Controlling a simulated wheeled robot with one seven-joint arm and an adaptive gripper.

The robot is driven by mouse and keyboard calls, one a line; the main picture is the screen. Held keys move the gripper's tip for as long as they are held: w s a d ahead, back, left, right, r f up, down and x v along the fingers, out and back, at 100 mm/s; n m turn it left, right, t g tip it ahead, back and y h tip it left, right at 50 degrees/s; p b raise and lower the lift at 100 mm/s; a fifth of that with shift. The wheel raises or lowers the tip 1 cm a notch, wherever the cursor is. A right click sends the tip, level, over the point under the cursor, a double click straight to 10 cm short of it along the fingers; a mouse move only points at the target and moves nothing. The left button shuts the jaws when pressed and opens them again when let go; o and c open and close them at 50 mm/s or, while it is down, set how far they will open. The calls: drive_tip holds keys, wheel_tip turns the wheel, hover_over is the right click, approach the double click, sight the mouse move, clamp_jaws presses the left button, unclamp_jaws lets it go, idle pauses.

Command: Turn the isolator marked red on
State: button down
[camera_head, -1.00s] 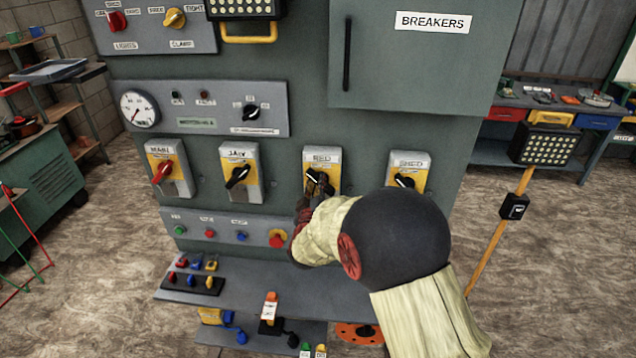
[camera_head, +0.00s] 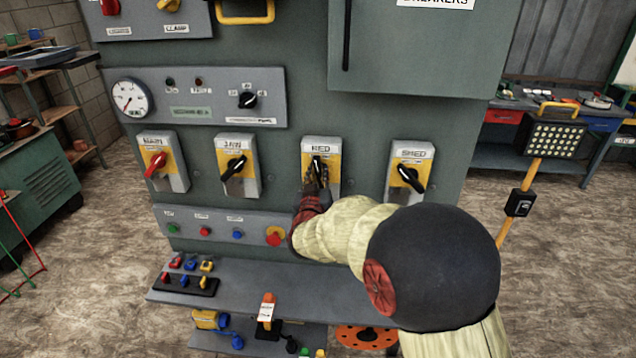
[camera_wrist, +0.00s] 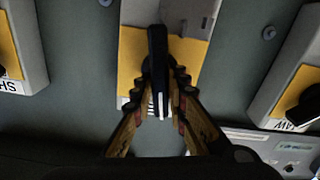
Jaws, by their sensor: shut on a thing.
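The isolator labelled RED (camera_head: 333,155) is a grey box with a yellow plate on the green panel, third in a row of isolators. Its black handle (camera_head: 317,165) stands about upright, with a white line on it. My gripper (camera_head: 317,180) is at this handle from below. In the wrist view the black handle (camera_wrist: 157,45) runs nearly straight up and down, and my gripper (camera_wrist: 162,85) is shut on it, one finger on each side. My fingers hide the lower part of the handle and plate.
Isolators MAIN (camera_head: 181,172), with a red handle, JAW (camera_head: 249,172) and SHED (camera_head: 425,158), with tilted black handles, stand beside it. A row of small buttons (camera_head: 237,233) and a ledge (camera_head: 330,280) lie below. A cabinet door (camera_head: 420,50) is above.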

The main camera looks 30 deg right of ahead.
drive_tip(key=m+b, duration=0.6)
drive_tip(key=b, duration=0.1)
drive_tip(key=shift+s+d+f, duration=0.15)
drive_tip(key=shift+d+f, duration=0.1)
drive_tip(key=shift+f, duration=0.1)
drive_tip(key=m+b, duration=0.5)
drive_tip(key=shift+s+d, duration=0.1)
drive_tip(key=shift+d, duration=0.05)
drive_tip(key=shift+m, duration=0.3)
drive_tip(key=c, duration=1.8)
unclamp_jaws()
drive_tip(key=shift+r, duration=0.1)
drive_tip(key=shift+o, duration=0.2)
drive_tip(key=v, duration=1.2)
